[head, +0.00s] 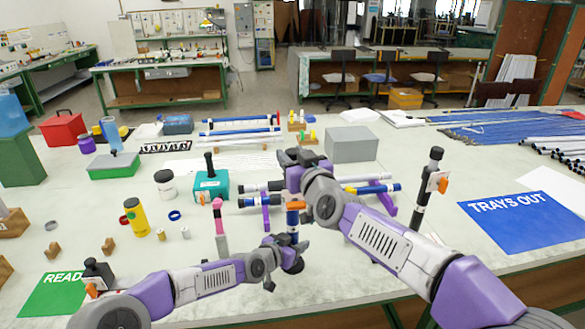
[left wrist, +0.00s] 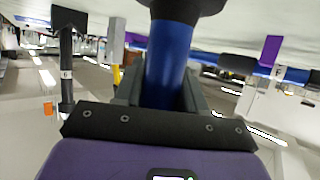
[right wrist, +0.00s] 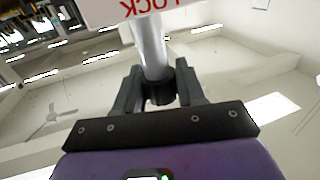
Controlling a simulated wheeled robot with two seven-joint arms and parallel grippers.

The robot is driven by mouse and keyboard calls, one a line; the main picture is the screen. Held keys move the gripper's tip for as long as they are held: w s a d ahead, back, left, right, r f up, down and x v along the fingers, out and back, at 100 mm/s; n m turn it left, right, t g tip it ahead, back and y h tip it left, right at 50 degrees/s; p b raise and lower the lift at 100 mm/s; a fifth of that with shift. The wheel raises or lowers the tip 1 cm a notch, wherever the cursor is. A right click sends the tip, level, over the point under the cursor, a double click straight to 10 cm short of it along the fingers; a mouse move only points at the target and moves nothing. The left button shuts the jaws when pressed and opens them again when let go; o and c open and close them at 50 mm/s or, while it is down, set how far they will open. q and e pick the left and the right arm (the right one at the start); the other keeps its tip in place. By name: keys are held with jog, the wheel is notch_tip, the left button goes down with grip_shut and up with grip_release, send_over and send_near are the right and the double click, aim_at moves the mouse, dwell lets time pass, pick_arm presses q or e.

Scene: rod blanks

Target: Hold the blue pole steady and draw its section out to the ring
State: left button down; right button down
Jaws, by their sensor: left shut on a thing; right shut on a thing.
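The blue pole (head: 293,220) stands upright near the table's front middle, with an orange clamp (head: 295,206) around it. My left gripper (head: 287,252) is shut on its lower part; the blue tube (left wrist: 170,65) runs between the fingers in the left wrist view, with a black collar beyond. My right gripper (head: 298,160) is above, shut on the pole's upper section. In the right wrist view this section is a silver tube (right wrist: 152,45) with a black end (right wrist: 160,92) between the fingers. My right gripper and arm hide much of the section in the head view. I cannot make out a ring mark on it.
A black pole with an orange clamp (head: 428,188) stands to the right, a pink-topped one (head: 218,225) to the left. Rods lie on purple supports (head: 388,212) behind. A teal box (head: 211,187), grey box (head: 351,144) and blue mat (head: 515,222) are around.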

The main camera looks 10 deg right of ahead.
jog(key=shift+r, duration=2.55)
jog(key=c, duration=0.8)
grip_release()
jog(key=shift+o, duration=0.2)
jog(key=shift+f, duration=0.1)
jog(key=shift+s, duration=0.1)
jog(key=v, duration=1.2)
